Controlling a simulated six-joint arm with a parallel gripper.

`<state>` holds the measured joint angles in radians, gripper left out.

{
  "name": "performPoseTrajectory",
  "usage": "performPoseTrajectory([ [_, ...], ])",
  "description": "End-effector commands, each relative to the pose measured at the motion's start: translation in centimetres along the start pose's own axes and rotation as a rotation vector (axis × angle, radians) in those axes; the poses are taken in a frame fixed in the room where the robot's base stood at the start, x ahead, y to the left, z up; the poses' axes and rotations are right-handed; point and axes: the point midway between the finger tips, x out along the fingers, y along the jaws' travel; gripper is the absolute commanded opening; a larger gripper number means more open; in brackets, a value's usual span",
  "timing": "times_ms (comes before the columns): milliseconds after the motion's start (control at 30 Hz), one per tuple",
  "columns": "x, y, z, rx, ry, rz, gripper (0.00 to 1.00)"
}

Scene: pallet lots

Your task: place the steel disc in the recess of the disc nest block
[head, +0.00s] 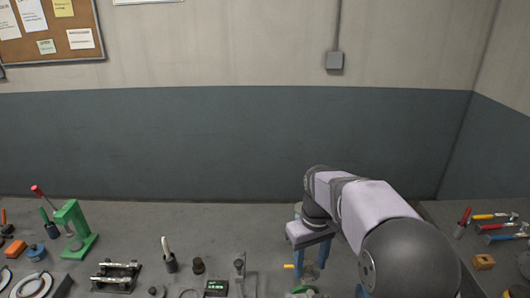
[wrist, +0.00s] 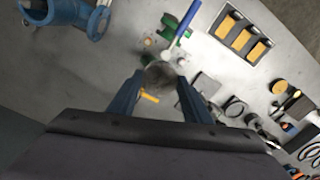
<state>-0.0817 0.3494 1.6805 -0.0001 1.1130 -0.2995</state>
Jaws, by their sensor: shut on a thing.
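My gripper (wrist: 160,78) points down at the bench with its two blue fingers apart, one on each side of a grey round thing. This looks like the steel disc (wrist: 160,71), held between the fingertips and blurred. In the head view my gripper (head: 311,262) is low over the front of the bench, right of centre, and a grey surface shows between its fingers. I cannot make out the disc nest block or its recess for certain in either view. The gripper and arm hide part of the bench there.
A green press (head: 75,232) with a red-knobbed lever stands at the left. A small display box (head: 216,287) and metal fixtures line the front edge. A tan block with a dark hole (head: 484,262) and hammers lie at the right.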

Motion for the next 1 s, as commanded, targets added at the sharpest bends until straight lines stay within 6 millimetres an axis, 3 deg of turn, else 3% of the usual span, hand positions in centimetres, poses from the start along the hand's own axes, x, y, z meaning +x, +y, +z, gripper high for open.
performPoseTrajectory([
  [100,-0.3,2.1,0.6,0.053,0.003,0.001,0.07],
  [300,-0.2,3.3,1.1,0.083,0.003,0.001,0.07],
  [667,-0.1,2.9,2.0,0.152,-0.002,-0.001,0.07],
  [1000,1.3,1.8,4.9,0.313,-0.002,-0.001,0.07],
])
